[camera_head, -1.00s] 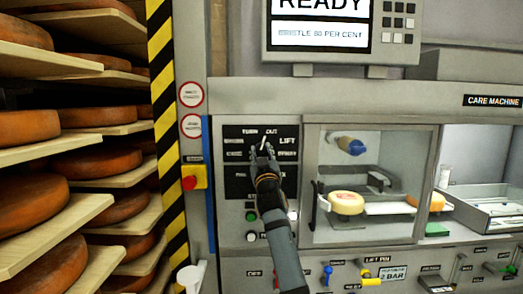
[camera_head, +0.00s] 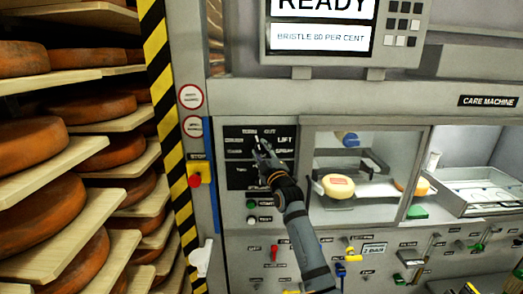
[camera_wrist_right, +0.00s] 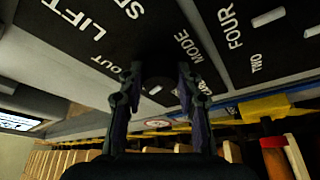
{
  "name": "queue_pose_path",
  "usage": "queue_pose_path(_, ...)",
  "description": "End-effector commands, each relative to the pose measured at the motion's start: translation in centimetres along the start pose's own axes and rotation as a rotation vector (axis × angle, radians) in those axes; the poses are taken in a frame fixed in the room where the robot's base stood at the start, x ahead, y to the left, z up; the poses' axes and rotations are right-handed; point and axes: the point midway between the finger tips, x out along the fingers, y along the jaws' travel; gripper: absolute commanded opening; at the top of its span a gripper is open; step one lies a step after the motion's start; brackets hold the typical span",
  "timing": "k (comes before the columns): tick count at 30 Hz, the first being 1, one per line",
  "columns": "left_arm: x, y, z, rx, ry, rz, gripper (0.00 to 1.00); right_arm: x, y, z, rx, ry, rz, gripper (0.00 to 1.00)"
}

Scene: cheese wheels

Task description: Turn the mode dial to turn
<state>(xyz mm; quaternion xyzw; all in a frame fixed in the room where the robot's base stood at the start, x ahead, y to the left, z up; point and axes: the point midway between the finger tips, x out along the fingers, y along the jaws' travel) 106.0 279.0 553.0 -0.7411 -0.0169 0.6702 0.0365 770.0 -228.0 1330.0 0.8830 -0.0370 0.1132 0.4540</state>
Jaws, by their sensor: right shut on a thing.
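The black mode panel (camera_head: 233,174) is on the front of the care machine, with labels such as TURN, OUT, LIFT and SPRAY around the mode dial. My right gripper (camera_head: 260,143) is at the dial, its fingers closed about it. In the right wrist view the dial (camera_wrist_right: 157,84) is a dark knob between the two fingertips, with a small white mark on it. In the head view a white pointer shows at the fingertips, leaning up and left towards TURN; its exact setting is partly hidden. My left gripper is not in view.
A yellow box with a red stop button (camera_head: 194,180) is left of the panel. A cheese wheel (camera_head: 338,187) sits in the windowed chamber to the right. Several small levers, including a red one (camera_head: 274,253), line the lower front. Cheese shelves (camera_head: 120,124) stand at left.

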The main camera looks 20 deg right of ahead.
Motion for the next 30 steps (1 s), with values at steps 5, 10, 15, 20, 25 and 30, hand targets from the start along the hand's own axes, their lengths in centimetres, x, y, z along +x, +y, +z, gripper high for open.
queue_pose_path(5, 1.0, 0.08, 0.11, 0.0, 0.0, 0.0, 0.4, -0.06, -0.17, 0.19, -0.045, -0.001, -0.018, 0.02)
queue_pose_path(10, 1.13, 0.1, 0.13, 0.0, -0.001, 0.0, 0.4, -0.02, -0.05, 0.1, -0.06, -0.002, -0.025, 0.02)
queue_pose_path(15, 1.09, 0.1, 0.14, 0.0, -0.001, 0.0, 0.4, 0.0, -0.03, 0.08, -0.061, -0.002, -0.027, 0.02)
queue_pose_path(20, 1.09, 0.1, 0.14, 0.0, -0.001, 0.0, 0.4, 0.0, -0.03, 0.07, -0.061, -0.002, -0.027, 0.02)
queue_pose_path(25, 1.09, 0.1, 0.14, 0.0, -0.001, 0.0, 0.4, 0.01, -0.02, 0.06, -0.06, -0.002, -0.026, 0.55)
queue_pose_path(30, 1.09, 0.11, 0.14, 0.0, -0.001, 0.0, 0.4, 0.01, 0.01, 0.04, -0.06, -0.002, -0.025, 0.56)
